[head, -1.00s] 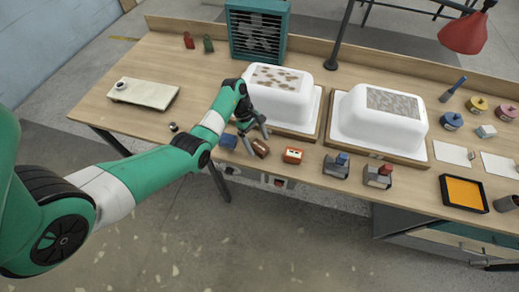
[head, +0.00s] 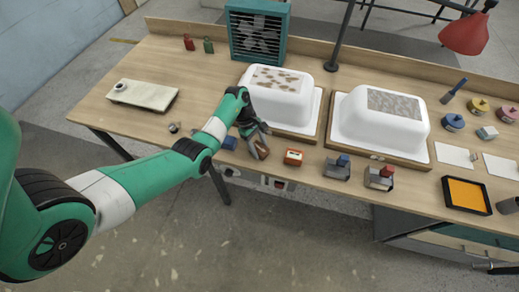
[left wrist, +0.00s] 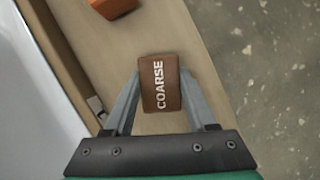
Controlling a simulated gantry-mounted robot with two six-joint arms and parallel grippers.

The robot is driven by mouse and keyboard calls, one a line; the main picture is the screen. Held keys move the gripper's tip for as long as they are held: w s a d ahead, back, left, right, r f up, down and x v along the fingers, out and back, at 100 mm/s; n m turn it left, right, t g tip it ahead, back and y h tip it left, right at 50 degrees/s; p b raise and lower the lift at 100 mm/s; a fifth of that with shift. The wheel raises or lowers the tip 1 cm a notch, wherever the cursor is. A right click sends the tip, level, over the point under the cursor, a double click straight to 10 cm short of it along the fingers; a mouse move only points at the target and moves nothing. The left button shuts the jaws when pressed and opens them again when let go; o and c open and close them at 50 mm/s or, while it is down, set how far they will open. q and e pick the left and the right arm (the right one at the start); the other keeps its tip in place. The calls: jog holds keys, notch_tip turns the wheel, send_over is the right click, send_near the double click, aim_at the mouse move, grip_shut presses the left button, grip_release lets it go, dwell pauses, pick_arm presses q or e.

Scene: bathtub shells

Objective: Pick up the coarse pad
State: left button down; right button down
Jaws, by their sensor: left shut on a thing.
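The coarse pad (left wrist: 161,84) is a brown block with white lettering "COARSE". In the left wrist view it sits between the two fingers of my left gripper (left wrist: 160,98), which is shut on it. In the head view the coarse pad (head: 261,151) shows near the table's front edge, partly hidden by my left gripper (head: 257,147). Whether it touches the table is hard to tell. My right gripper does not show.
The table's left middle (head: 202,85) is clear.

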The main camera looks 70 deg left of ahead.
aim_at(263, 150)
pick_arm(q)
jog(key=shift+r+p, duration=0.4)
jog(key=shift+r, duration=0.15)
notch_tip(263, 150, up, 3)
jog(key=shift+f+p, duration=0.1)
jog(key=shift+p, duration=0.7)
jog(key=s+d+r+p, duration=0.7)
jog(key=s+r+p, duration=0.2)
jog(key=s+p, duration=0.2)
jog(key=shift+s+d+p, duration=0.35)
jog(key=shift+d+p, duration=0.05)
jog(key=shift+p, duration=0.6)
